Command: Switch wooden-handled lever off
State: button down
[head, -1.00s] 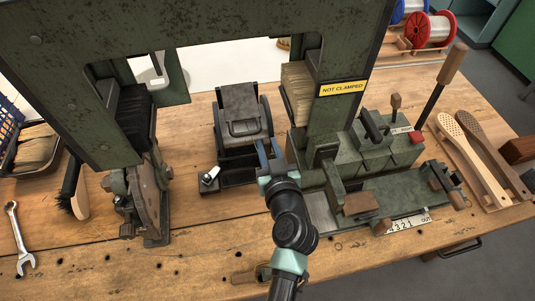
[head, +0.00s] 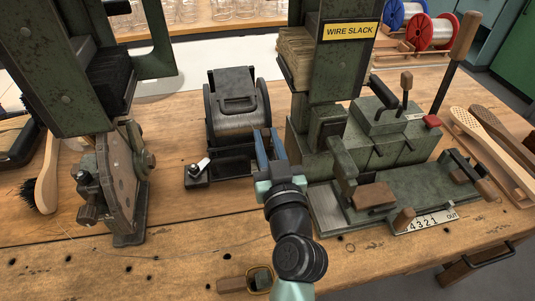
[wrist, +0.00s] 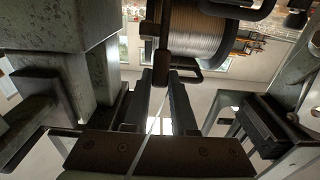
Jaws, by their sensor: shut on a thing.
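A tall lever with a wooden handle (head: 465,36) leans up and to the right on a dark rod at the right of the green machine. A smaller wooden-knobbed lever (head: 406,82) stands on the machine's block. My gripper (head: 269,143) is well left of both, in front of the wire spool. Its fingers (wrist: 170,92) are close together in the wrist view, shut on what looks like the thin pale wire (wrist: 151,125). The exact grip is hard to see. Neither lever is recognisable in the wrist view.
The spool (head: 237,122) sits in a dark stand. A red button (head: 432,121) is near the tall lever's foot. Wooden brush blanks (head: 480,145) lie at right. The front of the bench (head: 170,255) is mostly clear.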

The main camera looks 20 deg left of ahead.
jog(key=shift+s+d+f+b, duration=0.15)
jog(key=shift+f+b, duration=0.2)
jog(key=shift+b, duration=0.6)
jog(key=shift+s+r+t+b, duration=0.1)
jog(key=shift+t+b, duration=0.2)
jog(key=shift+b, duration=0.05)
jog(key=shift+r, duration=0.1)
jog(key=c, duration=0.7)
grip_release()
jog(key=shift+r, duration=0.1)
notch_tip(320, 180, up, 10)
jog(key=p, duration=0.3)
